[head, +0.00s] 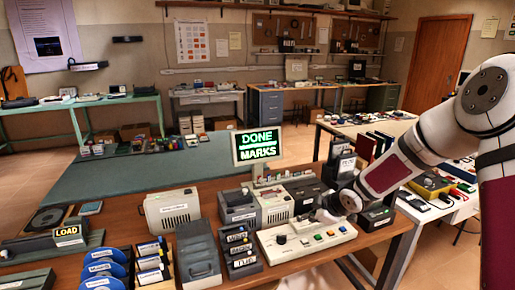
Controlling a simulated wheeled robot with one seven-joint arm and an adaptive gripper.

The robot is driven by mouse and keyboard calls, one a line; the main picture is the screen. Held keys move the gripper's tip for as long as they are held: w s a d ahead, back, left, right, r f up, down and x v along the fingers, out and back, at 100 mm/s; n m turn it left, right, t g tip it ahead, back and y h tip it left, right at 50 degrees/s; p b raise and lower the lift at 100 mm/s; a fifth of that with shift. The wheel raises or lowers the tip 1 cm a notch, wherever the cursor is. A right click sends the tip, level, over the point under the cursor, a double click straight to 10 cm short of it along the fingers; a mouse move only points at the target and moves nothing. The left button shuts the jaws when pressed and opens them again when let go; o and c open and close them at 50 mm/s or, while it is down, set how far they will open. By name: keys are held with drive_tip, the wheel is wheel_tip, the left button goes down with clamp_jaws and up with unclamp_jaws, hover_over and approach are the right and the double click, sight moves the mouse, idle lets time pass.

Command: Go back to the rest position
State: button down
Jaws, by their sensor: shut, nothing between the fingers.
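My gripper (324,214) is small in the head view, at the lower end of my white and maroon arm. It is shut and holds nothing. It is just above the back right of a white control panel (302,241) with a black knob and coloured buttons. My wrist partly hides the gripper and the objects right behind it. My arm reaches in from the right edge of the picture.
A monitor reading "DONE MARKS" (257,146) stands behind the panel. Grey boxes (240,207) and labelled black blocks (240,250) crowd the wooden table left of the gripper. A black box (376,217) is close on its right. A white side table (450,212) holds more devices.

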drive_tip(key=s+d+r+m+g+h, duration=0.1)
drive_tip(key=s+d+r+m+h, duration=0.2)
drive_tip(key=s+r, duration=0.65)
drive_tip(key=s+d+r+m+h, duration=0.15)
drive_tip(key=s+r+m, duration=0.25)
drive_tip(key=s+r, duration=0.55)
drive_tip(key=s+a+r+m, duration=0.1)
drive_tip(key=s+m, duration=0.1)
drive_tip(key=s, duration=0.5)
drive_tip(key=s+a+r+m+g+y, duration=0.1)
drive_tip(key=s+a+r+m, duration=0.1)
drive_tip(key=s, duration=0.5)
drive_tip(key=s+a+r+m, duration=0.1)
drive_tip(key=s+a+m, duration=0.1)
drive_tip(key=s, duration=0.5)
drive_tip(key=shift+s+r+m+g, duration=0.2)
drive_tip(key=shift+r+m+g, duration=0.1)
drive_tip(key=shift+m, duration=0.3)
drive_tip(key=shift+d, duration=0.1)
